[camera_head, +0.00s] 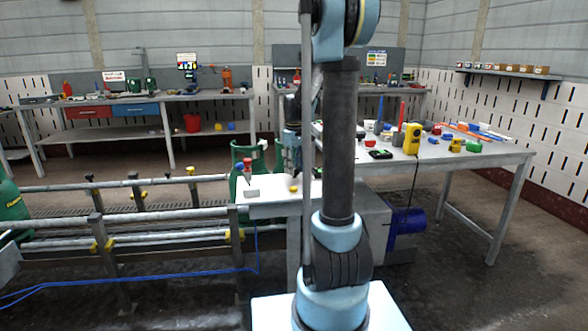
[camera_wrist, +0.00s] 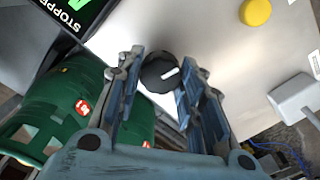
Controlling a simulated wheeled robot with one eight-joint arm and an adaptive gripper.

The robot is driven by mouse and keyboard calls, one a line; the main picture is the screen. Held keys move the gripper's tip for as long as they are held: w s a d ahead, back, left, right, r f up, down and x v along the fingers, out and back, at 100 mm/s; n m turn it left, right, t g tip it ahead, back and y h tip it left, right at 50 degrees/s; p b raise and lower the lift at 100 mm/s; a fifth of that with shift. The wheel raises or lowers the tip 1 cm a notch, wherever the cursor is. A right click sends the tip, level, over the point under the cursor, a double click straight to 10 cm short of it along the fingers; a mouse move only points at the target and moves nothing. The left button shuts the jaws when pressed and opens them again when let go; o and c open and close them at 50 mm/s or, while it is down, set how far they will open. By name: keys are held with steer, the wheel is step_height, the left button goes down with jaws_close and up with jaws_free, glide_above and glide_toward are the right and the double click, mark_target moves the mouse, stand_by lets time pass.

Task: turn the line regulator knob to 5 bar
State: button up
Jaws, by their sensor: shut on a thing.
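The regulator knob (camera_wrist: 153,84) is round and black with a white pointer mark. In the wrist view it sits at the tips of my gripper (camera_wrist: 162,72), one finger on each side, and the jaws are shut on it. The white mark points to the right and slightly up in that view. No pressure scale or 5 bar mark is legible. In the head view my gripper (camera_head: 291,160) reaches down over the pale panel (camera_head: 262,210), and the knob is hidden there.
A yellow button (camera_wrist: 256,12) and a grey block (camera_wrist: 294,97) are on the panel. A dark display (camera_wrist: 78,14) reads "STOPPED" at the upper left. Green cylinders (camera_wrist: 62,105) stand beside the panel. A cluttered table (camera_head: 480,157) stands to the right, and conveyor rails (camera_head: 150,183) run left.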

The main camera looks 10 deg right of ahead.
steer(key=shift+w, duration=0.15)
steer(key=o, duration=1.1)
steer(key=shift+c, duration=0.2)
step_height(320, 180, up, 12)
steer(key=shift+d, duration=0.1)
